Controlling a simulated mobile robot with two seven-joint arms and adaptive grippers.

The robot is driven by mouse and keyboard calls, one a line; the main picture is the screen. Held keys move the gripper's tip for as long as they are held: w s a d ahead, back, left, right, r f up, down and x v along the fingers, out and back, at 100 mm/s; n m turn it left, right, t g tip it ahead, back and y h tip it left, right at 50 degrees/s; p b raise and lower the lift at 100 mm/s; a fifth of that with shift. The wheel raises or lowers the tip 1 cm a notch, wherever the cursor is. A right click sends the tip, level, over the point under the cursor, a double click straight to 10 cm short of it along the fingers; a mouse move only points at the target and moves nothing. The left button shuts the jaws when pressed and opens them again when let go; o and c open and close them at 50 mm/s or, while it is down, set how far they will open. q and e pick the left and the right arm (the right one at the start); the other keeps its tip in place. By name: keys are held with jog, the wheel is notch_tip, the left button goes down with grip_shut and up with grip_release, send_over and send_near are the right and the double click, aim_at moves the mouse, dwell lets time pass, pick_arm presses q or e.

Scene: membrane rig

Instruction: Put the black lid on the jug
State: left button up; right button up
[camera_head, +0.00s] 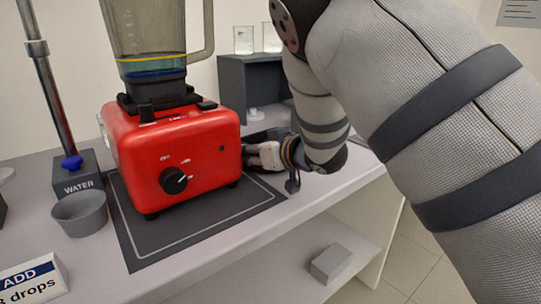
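The clear jug (148,30) with a handle on its right side stands upright on the red blender base (172,152). Some bluish liquid shows low in the jug, and the picture's top edge cuts off its rim. I cannot make out the black lid for certain. My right gripper (256,154) is low at the right side of the red base, close behind its edge. Its fingertips are partly hidden, and dark shapes beside it are unclear, so I cannot tell whether it is open or holds something. My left gripper is out of view.
The base stands on a dark mat (146,248). A grey cup (81,213) and a WATER stand (78,176) are at left, with an ADD drops sign (33,280) in front. A dark shelf (233,80) bearing glass beakers (243,41) is behind. A grey block (331,264) lies on the lower shelf.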

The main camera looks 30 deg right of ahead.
jog(key=shift+r, duration=0.2)
jog(key=shift+c, duration=0.8)
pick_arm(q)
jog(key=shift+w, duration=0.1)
pick_arm(e)
grip_shut()
jog(key=shift+r, duration=0.3)
jog(key=r, duration=0.1)
jog(key=r+p, duration=0.1)
jog(key=r, duration=0.1)
jog(key=shift+s+r, duration=0.2)
jog(key=shift+r, duration=0.05)
jog(key=s+r, duration=0.1)
jog(key=r, duration=0.1)
jog(key=s+d+r+p, duration=0.1)
jog(key=s+r, duration=0.2)
jog(key=shift+s+d+r+p, duration=0.15)
jog(key=shift+d+r+p, duration=0.15)
jog(key=shift+r+p, duration=0.1)
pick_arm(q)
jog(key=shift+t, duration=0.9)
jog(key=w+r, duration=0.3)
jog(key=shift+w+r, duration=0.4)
pick_arm(e)
jog(key=s+d+r, duration=0.3)
jog(key=s, duration=0.5)
jog(key=shift+s, duration=0.3)
